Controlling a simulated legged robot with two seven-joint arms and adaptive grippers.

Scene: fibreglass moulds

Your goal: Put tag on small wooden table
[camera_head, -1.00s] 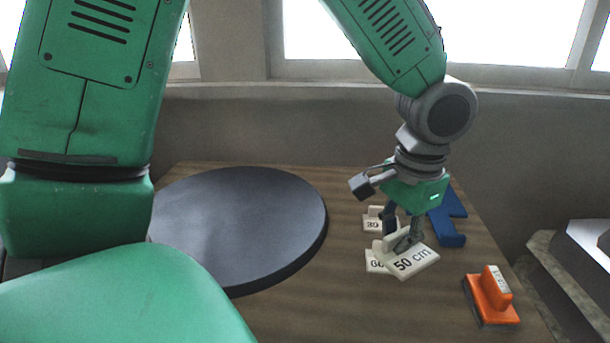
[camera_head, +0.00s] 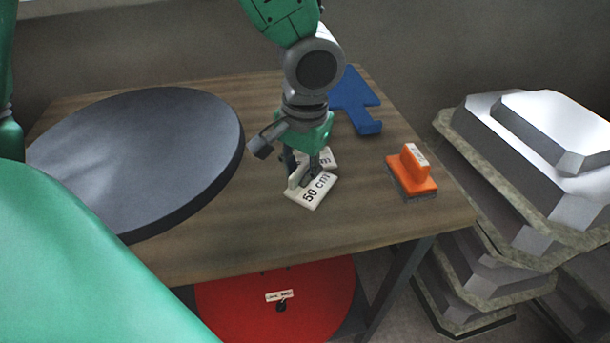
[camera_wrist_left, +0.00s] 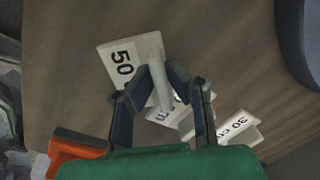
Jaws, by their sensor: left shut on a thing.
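The white 50 cm tag (camera_head: 318,190) has a flat lettered plate and a raised handle. My left gripper (camera_head: 305,174) is shut on that handle, low over the wooden table (camera_head: 330,232). In the wrist view the tag (camera_wrist_left: 119,66) shows its "50" beside the fingers (camera_wrist_left: 168,88), which hide part of it. I cannot tell whether the tag touches the table. A 30 cm tag (camera_wrist_left: 238,128) lies close by in the wrist view, and part of another white tag shows between it and the fingers. My right gripper is not in view.
A large dark disc (camera_head: 150,150) covers the table's left side. A blue piece (camera_head: 352,98) and an orange-handled block (camera_head: 411,172) lie to the right. A red disc (camera_head: 280,305) is below the table. Stacked grey moulds (camera_head: 540,150) stand at right. The table's front strip is clear.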

